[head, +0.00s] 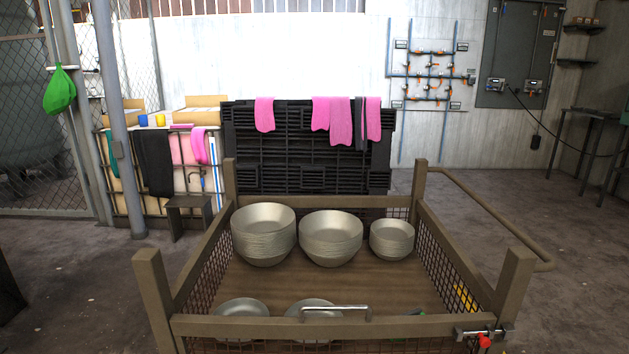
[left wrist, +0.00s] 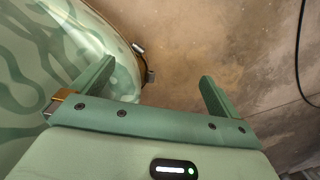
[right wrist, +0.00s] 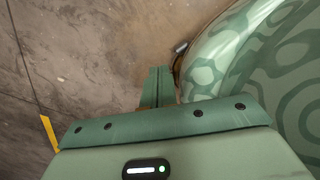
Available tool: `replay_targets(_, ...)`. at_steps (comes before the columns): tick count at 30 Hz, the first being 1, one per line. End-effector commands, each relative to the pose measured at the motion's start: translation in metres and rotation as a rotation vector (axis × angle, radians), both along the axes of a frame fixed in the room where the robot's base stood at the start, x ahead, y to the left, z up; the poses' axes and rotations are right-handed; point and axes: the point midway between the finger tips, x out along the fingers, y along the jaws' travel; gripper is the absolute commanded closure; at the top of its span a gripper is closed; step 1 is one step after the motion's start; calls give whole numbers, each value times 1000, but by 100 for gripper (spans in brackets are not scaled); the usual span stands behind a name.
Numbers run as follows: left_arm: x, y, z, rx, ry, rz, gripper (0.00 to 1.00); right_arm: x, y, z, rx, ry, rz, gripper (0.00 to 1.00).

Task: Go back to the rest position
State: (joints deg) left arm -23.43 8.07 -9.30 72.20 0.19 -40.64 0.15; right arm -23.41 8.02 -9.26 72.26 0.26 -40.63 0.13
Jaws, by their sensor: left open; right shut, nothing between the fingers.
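My left gripper (left wrist: 150,85) shows in the left wrist view with its two green fingers wide apart. It is empty and hangs over the bare floor beside my own patterned base. My right gripper (right wrist: 158,85) shows in the right wrist view with its fingers together and nothing between them. It is also over the floor beside my base. Neither gripper shows in the head view. In the head view, metal bowls stand in three stacks in a cart (head: 250,326): a left stack (head: 263,235), a middle stack (head: 331,238) and a smaller right stack (head: 391,240).
Two more bowls, one at left (head: 242,306) and one beside it (head: 313,307), lie near the cart's front rail, partly hidden by it. A black pallet (head: 300,150) with pink cloths stands behind. The floor (head: 575,255) right of the cart is clear.

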Motion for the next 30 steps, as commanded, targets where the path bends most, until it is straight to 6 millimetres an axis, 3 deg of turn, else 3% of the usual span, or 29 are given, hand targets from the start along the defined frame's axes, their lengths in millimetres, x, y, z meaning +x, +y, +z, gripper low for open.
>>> replay_targets(1, 10, -1, 27, -6, -36, 8, 0, 7, 1, 27, 5, -32, -8, 100)
replay_targets(5, 13, -5, 63, -24, -75, 36, 0, 11, 5, 62, 23, -71, -35, 100)
replay_targets(10, 15, -11, 125, -53, -127, 82, 0, 13, 11, 125, 52, -125, -80, 100)
replay_targets(18, 0, -19, 229, -95, -169, 160, 0, -1, 19, 229, 93, -168, -158, 100)
replay_targets(21, -8, -21, 258, -105, -172, 185, 0, -9, 21, 258, 103, -170, -183, 100)
replay_targets(25, -17, -23, 281, -114, -171, 206, 0, -18, 23, 281, 112, -170, -205, 100)
replay_targets(30, -22, -24, 288, -117, -169, 217, 0, -23, 23, 287, 115, -168, -215, 100)
